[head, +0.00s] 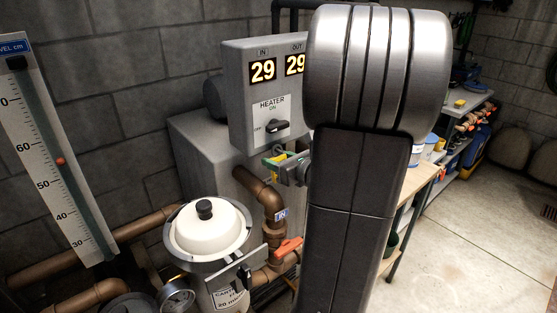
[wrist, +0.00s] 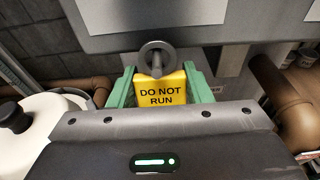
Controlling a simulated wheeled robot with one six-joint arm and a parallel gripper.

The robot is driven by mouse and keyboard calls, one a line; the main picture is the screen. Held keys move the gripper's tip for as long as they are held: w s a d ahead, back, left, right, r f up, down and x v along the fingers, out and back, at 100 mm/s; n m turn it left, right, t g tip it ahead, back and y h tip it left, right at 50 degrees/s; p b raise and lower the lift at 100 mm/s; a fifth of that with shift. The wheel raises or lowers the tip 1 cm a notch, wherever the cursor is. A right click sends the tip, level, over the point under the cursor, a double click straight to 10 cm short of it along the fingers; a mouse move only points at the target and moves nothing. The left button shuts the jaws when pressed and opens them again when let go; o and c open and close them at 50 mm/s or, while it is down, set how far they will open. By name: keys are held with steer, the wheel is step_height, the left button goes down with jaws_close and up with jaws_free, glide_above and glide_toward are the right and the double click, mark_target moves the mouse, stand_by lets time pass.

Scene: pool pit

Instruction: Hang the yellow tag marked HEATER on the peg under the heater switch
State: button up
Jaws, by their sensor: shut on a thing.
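My gripper (wrist: 159,84) is shut on a yellow tag (wrist: 163,94), with a green finger at each side of it. The tag's visible face reads "DO NOT RUN"; the word HEATER does not show on it. A grey round-ended peg (wrist: 157,57) stands right at the tag's top edge in the wrist view. I cannot tell whether the tag hangs on it. In the head view the heater switch (head: 277,128) is a dark knob on the grey box, and a bit of the yellow tag (head: 270,163) shows just below the box. My arm hides much of the gripper there.
The grey heater box (head: 235,120) has two lit displays reading 29. A white-lidded filter pot (head: 207,228) stands below left, close to brown pipes (head: 262,190) and an orange valve handle (head: 289,247). A workbench (head: 421,178) is at right; the concrete floor beyond is mostly clear.

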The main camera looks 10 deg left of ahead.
steer(key=o, duration=1)
steer(key=shift+o, duration=0.2)
steer(key=shift+s+d, duration=0.1)
steer(key=b+v, duration=0.1)
steer(key=v, duration=1.2)
steer(key=shift+d, duration=0.25)
steer(key=shift+s+a, duration=0.1)
steer(key=p+x, duration=0.1)
steer(key=x, duration=1.2)
steer(key=shift+w+a, duration=0.2)
steer(key=shift+a, duration=0.15)
steer(key=shift+s+d+r, duration=0.15)
steer(key=shift+d+r, duration=0.05)
steer(key=shift+d, duration=0.05)
